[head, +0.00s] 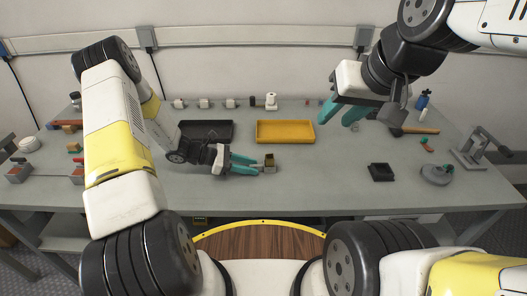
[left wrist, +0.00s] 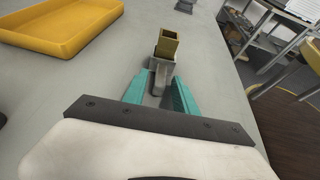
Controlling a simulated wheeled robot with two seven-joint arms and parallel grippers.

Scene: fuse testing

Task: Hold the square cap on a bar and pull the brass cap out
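A small grey piece with an open square brass cap (head: 269,160) stands on the table in front of my left gripper (head: 256,164). In the left wrist view the brass cap (left wrist: 168,46) sits on the far side of a grey square block (left wrist: 162,64), with a narrow grey bar (left wrist: 159,80) on the near side. The teal fingers of the left gripper (left wrist: 161,82) are apart, one on each side of the bar, with gaps visible. My right gripper (head: 339,114) is open and empty above the table at the back right.
A yellow tray (head: 285,142) and a black tray (head: 205,139) lie behind the piece. A dark square block (head: 380,173), a round grey device (head: 436,174) and a grey stand (head: 475,157) are to the right. The table front between is clear.

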